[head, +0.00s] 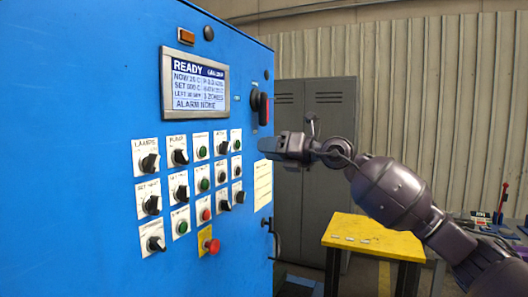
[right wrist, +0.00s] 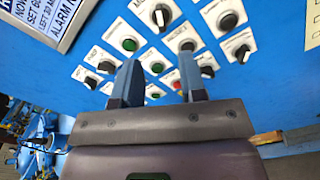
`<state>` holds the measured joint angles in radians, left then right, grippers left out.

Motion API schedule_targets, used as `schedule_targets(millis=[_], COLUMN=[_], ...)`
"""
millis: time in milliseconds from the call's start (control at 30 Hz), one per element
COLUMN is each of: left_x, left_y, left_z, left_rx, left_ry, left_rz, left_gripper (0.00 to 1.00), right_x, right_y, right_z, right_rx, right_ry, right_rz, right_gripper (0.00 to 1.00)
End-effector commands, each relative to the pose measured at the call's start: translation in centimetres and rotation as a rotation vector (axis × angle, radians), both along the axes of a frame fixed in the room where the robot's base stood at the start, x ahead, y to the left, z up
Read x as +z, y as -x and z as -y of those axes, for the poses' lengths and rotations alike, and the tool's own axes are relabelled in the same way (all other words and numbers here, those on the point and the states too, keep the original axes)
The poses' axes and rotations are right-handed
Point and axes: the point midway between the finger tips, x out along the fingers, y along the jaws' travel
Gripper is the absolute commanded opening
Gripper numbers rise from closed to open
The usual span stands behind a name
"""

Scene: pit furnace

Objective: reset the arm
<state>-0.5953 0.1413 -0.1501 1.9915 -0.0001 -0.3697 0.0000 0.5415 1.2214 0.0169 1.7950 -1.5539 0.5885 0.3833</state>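My right arm comes in from the right in the head view. Its gripper (head: 270,146) is at the panel's right edge, near the knobs. In the right wrist view the gripper's two fingers (right wrist: 158,78) stand apart with nothing between them, so it is open and empty. The panel's knobs and buttons show beyond the fingers; whether the fingertips touch the panel I cannot tell. My left gripper is in neither view.
The blue furnace cabinet (head: 70,90) fills the left, with a display (head: 194,84) reading READY, several black knobs and a red emergency button (head: 211,246). A grey locker (head: 335,105), a yellow table (head: 372,236) and a cluttered bench (head: 490,217) stand beyond.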

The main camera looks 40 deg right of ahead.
Motion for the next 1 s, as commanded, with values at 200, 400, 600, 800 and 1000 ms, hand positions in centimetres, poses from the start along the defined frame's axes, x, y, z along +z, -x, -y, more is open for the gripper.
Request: schedule_targets(millis=[200,400,600,800,1000], left_x=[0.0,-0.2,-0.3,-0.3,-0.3], left_y=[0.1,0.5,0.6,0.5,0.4], left_z=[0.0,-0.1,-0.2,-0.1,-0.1], left_rx=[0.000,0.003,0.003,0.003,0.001], left_ry=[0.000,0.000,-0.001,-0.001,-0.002], left_rz=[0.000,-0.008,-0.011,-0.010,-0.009], left_gripper=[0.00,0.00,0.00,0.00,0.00], right_x=[0.0,0.0,1.1,3.8,-2.3], right_y=[0.0,0.0,0.1,1.2,0.4], right_z=[0.0,0.0,-0.1,-2.1,-2.8], right_rx=[0.000,0.000,0.007,0.108,0.136], right_ry=[0.000,0.000,-0.017,-0.289,-0.727], right_rz=[0.000,0.000,0.069,0.177,0.095], right_gripper=[0.38,0.38,0.38,0.38,0.38])
